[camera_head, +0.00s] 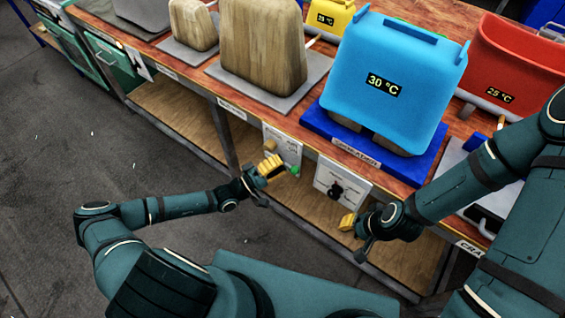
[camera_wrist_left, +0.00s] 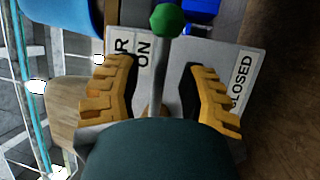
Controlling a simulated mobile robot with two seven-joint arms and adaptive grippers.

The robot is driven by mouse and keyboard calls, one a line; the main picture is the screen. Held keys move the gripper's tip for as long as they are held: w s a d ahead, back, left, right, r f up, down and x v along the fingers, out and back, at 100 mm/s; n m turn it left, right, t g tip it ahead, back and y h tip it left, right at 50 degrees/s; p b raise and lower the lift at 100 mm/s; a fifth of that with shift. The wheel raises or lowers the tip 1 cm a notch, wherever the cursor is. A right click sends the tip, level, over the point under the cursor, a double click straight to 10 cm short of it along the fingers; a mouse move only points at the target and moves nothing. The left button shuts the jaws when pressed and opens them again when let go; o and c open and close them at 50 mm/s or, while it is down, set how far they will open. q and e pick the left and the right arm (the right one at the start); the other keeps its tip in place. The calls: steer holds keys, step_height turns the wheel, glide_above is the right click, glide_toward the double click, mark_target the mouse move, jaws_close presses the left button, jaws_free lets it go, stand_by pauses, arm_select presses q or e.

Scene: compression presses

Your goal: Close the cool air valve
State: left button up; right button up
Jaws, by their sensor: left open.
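The cool air valve is a lever with a green ball knob (camera_head: 295,170) on a light panel (camera_head: 283,145) at the table's front. In the left wrist view the green knob (camera_wrist_left: 167,19) tops a grey shaft (camera_wrist_left: 157,75). The panel (camera_wrist_left: 225,55) there shows partial lettering, "ON" left and "CLOSED" right. My left gripper (camera_head: 270,170) is at the panel, just left of the knob. Its open yellow fingers (camera_wrist_left: 160,95) stand either side of the shaft, apart from it. My right gripper (camera_head: 348,221) hangs below a second panel; its opening is unclear.
The second panel (camera_head: 342,184) has a black knob (camera_head: 336,191). A blue container reading 30 °C (camera_head: 395,75) stands on the tabletop above, beside a red one (camera_head: 510,65) and wooden blocks (camera_head: 262,45). An open wooden shelf (camera_head: 180,108) runs below. The grey floor (camera_head: 60,150) at left is clear.

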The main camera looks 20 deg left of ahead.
arm_select(q)
steer(key=shift+w+d+r, duration=0.1)
steer(key=shift+w+d, duration=0.35)
jaws_close()
steer(key=shift+a, duration=0.1)
